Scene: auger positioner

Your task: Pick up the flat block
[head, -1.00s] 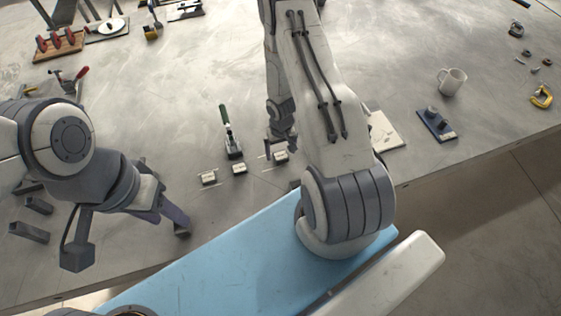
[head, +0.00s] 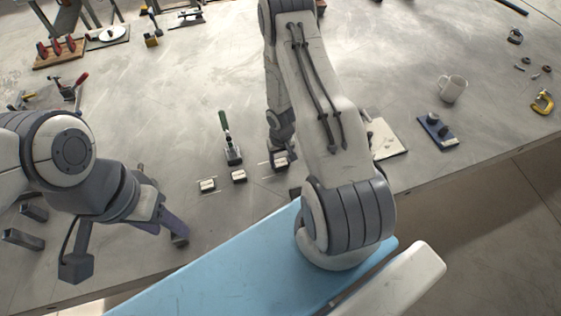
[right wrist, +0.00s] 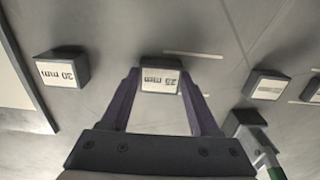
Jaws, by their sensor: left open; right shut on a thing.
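My right gripper (head: 279,163) reaches down to the table in the head view. It is shut on a small dark block with a white label (right wrist: 160,80), which sits between the fingertips in the right wrist view. The label reads upside down there, and its number is hard to make out. Two similar labelled blocks (head: 239,176) (head: 207,185) stand to the left of it on the table. Which of them is the flat one is not clear from their shapes. My left gripper (head: 162,205) is open and empty at the left, above the table.
Another labelled block (right wrist: 62,72) stands to the left in the right wrist view. A green-handled clamp (head: 229,142) stands close behind the row. Grey bars (head: 22,239) lie at far left. A white plate (head: 386,139), blue fixture (head: 437,131) and mug (head: 451,88) are on the right.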

